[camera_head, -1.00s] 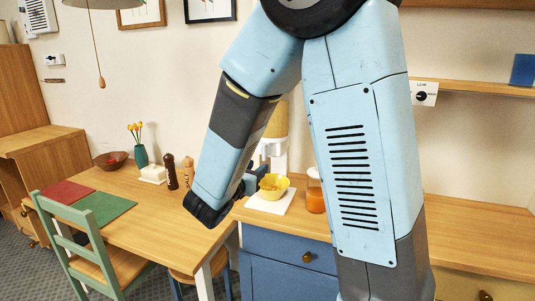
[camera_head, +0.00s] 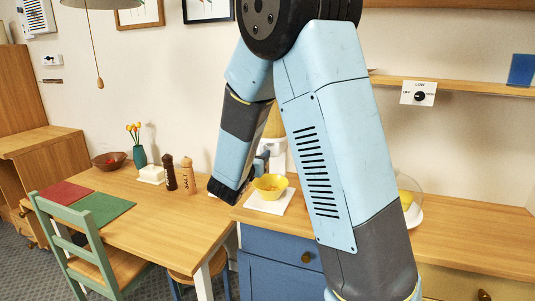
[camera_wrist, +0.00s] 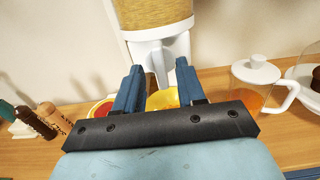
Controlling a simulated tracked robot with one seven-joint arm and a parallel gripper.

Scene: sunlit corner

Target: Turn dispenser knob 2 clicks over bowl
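The dispenser has a golden cereal-filled hopper (camera_head: 275,122) on a white body (camera_head: 278,158), partly hidden by my arm in the head view. In the wrist view the hopper (camera_wrist: 150,12) is at the top, with a white knob or spout part (camera_wrist: 158,62) below it. A yellow bowl (camera_head: 270,190) with some orange-red contents stands on a white base below; it also shows behind my fingers in the wrist view (camera_wrist: 163,98). My gripper (camera_wrist: 157,70) is open, its two blue fingers apart on either side of the white part. I cannot tell whether they touch it.
A lidded jug of orange drink (camera_wrist: 262,85) stands right of the bowl. A glass dome (camera_head: 408,192) is farther right on the counter. A pepper mill (camera_head: 170,172) and a salt mill (camera_head: 187,176) stand on the table at left.

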